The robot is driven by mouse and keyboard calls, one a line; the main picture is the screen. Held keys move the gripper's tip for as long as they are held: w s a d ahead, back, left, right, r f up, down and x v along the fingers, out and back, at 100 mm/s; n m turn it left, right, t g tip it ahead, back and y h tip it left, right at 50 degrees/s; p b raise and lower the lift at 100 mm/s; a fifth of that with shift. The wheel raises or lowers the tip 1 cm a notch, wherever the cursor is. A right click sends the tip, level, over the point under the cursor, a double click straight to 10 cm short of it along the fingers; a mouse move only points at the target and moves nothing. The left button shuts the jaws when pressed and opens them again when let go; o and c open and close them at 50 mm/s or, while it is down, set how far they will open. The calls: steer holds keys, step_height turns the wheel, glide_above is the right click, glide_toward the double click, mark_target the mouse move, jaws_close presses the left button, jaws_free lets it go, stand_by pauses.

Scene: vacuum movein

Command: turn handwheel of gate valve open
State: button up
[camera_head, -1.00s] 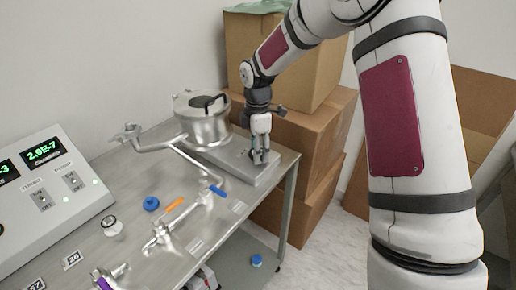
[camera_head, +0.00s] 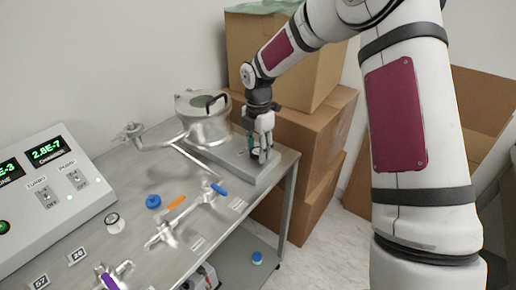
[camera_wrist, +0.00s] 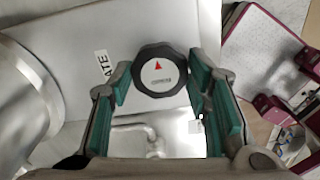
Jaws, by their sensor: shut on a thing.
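The gate valve's handwheel (camera_wrist: 160,72) is a round black knob with a scalloped rim and a red triangle on its top. In the wrist view it sits between the teal-padded fingers of my gripper (camera_wrist: 160,84), which is shut on it. A label reading "ATE" (camera_wrist: 102,66), its first part hidden, lies beside it on a flat grey plate. In the head view my gripper (camera_head: 260,152) points down at the right end of the grey valve body (camera_head: 262,177). There the fingers largely hide the handwheel.
A round metal chamber (camera_head: 203,120) stands left of my gripper. The bench (camera_head: 135,185) carries pipework, an orange-handled valve (camera_head: 176,202), a blue-handled valve (camera_head: 219,189) and a control console (camera_head: 45,195). Cardboard boxes (camera_head: 306,146) stand close behind my gripper.

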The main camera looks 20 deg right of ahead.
steer(key=o, duration=1.2)
steer(key=shift+c, duration=0.2)
step_height(320, 180, up, 12)
